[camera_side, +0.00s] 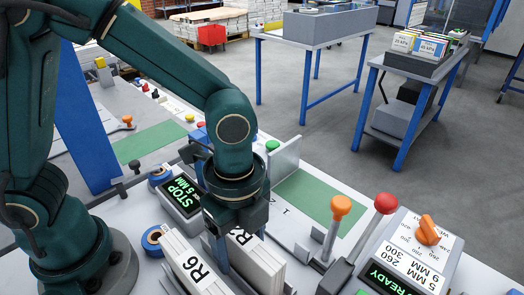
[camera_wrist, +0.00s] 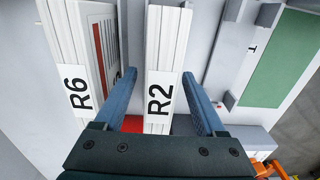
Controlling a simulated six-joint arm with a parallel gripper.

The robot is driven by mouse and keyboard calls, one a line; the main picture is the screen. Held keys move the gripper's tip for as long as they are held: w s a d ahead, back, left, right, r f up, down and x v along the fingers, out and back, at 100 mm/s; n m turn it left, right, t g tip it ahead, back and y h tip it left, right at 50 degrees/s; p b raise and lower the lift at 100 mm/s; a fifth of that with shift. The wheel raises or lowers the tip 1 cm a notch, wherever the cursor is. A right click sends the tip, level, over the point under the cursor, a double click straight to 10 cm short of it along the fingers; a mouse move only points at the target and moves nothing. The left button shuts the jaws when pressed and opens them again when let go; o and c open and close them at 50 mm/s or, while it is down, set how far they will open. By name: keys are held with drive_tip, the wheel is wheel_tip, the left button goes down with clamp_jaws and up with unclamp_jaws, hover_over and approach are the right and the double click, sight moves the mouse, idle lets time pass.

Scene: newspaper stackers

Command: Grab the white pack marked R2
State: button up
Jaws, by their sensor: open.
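The white pack marked R2 (camera_wrist: 166,62) stands upright in the middle of the wrist view, its label facing me. My gripper (camera_wrist: 163,85) is open, with one blue finger on each side of this pack. A gap shows between the left finger and the pack; the right finger is closer to it. In the side view my gripper (camera_side: 236,222) points down over the R2 pack (camera_side: 258,262), hiding part of its label. The white pack marked R6 (camera_wrist: 75,80) stands to the left of R2, and in the side view R6 (camera_side: 188,265) is nearer the camera.
A control box with green READY text (camera_side: 410,255) and an orange knob stands at the right. Two levers, orange-topped (camera_side: 340,207) and red-topped (camera_side: 385,204), rise near the packs. A green mat (camera_side: 318,200) lies behind.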

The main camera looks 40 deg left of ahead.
drive_tip(key=shift+f, duration=0.45)
clamp_jaws()
drive_tip(key=shift+r, duration=0.1)
